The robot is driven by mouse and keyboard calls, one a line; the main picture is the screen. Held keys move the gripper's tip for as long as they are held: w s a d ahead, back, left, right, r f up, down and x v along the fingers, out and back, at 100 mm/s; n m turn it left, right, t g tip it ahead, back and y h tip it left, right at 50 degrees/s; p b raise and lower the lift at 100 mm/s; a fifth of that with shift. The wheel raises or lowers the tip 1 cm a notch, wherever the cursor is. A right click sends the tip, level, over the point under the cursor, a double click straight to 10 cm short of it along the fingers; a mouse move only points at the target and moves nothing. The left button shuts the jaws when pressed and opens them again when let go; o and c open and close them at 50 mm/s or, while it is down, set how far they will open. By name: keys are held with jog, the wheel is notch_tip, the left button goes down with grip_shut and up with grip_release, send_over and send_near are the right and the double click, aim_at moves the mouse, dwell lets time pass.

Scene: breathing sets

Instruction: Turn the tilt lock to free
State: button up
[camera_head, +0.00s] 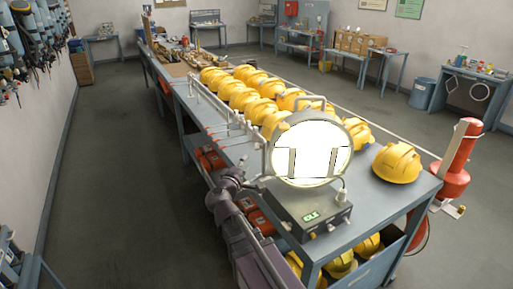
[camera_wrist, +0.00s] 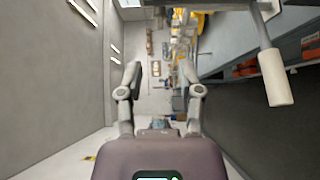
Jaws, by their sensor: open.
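A large round lamp (camera_head: 309,150) with a glowing white face stands in a yoke on a grey base box (camera_head: 308,215) at the near end of the bench. A pale cylindrical grip on a grey rod (camera_wrist: 275,78) hangs at the right of the wrist view; it looks like a lever, but I cannot tell for certain that it is the tilt lock. My gripper (camera_head: 248,178) is at the left of the lamp. In the wrist view its two fingers (camera_wrist: 160,75) are spread with nothing between them, and the pale grip is right of them, apart. The lock's setting is not readable.
The bench (camera_head: 390,205) holds rows of yellow helmets (camera_head: 250,90), one helmet (camera_head: 397,162) right of the lamp. A thin rail (camera_head: 215,100) runs along its left edge. A red cylinder (camera_head: 455,165) stands right of the bench. The floor (camera_head: 120,170) left of the bench is clear.

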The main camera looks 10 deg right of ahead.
aim_at(257, 145)
jog(key=x, duration=1.2)
jog(key=shift+a, duration=0.1)
grip_shut()
